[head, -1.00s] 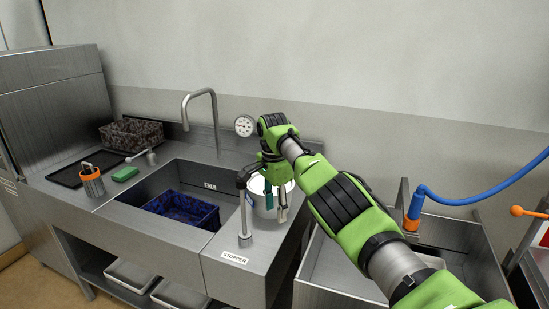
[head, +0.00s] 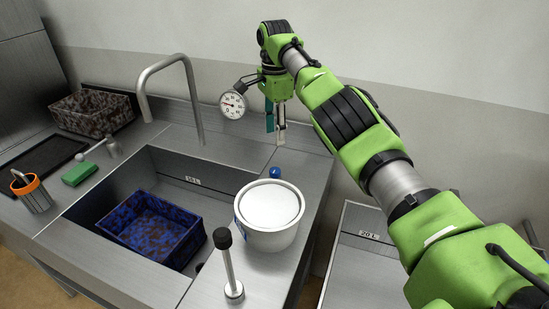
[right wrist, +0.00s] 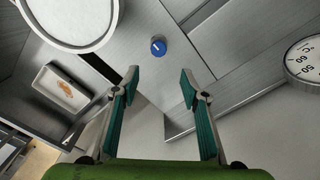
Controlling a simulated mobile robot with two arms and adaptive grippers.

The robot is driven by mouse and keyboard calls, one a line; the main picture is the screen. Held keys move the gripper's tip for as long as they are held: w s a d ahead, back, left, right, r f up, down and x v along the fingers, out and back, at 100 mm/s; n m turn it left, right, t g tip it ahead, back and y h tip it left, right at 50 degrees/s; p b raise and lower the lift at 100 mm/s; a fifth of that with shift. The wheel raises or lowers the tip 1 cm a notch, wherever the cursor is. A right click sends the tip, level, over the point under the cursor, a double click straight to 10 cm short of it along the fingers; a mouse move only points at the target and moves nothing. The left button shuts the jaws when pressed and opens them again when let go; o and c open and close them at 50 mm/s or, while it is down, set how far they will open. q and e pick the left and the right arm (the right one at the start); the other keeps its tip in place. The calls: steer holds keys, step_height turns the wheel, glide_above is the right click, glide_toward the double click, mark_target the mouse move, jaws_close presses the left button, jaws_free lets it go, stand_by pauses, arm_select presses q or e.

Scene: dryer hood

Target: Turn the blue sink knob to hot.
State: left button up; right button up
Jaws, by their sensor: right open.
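The blue sink knob (head: 275,172) sits on the steel counter behind the white-lidded pot, near the wall. In the right wrist view the round knob (right wrist: 158,47) shows from above with a white mark on it, ahead of and between my fingertips. My right gripper (head: 276,132) is open, points down and is empty, above and behind the knob in the head view. In the right wrist view its two fingers (right wrist: 160,78) are spread, apart from the knob. My left gripper is not in view.
The pot (head: 268,215) stands close in front of the knob. A dial gauge (head: 233,104) is left of my gripper. The faucet (head: 170,95) rises behind the sink, which holds a blue crate (head: 150,228). A black-topped stopper rod (head: 228,265) stands front left of the pot.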

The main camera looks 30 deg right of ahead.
glide_toward(275, 170)
steer(key=shift+s+p, duration=0.15)
steer(key=shift+p, duration=0.3)
step_height(275, 170, down, 8)
steer(key=shift+r+p, duration=0.25)
steer(key=shift+p, duration=0.2)
steer(key=shift+f, duration=0.3)
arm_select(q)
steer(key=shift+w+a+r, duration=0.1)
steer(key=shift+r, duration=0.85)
arm_select(e)
steer(key=shift+w+f, duration=0.2)
steer(key=shift+f, duration=0.05)
steer(key=c, duration=1.1)
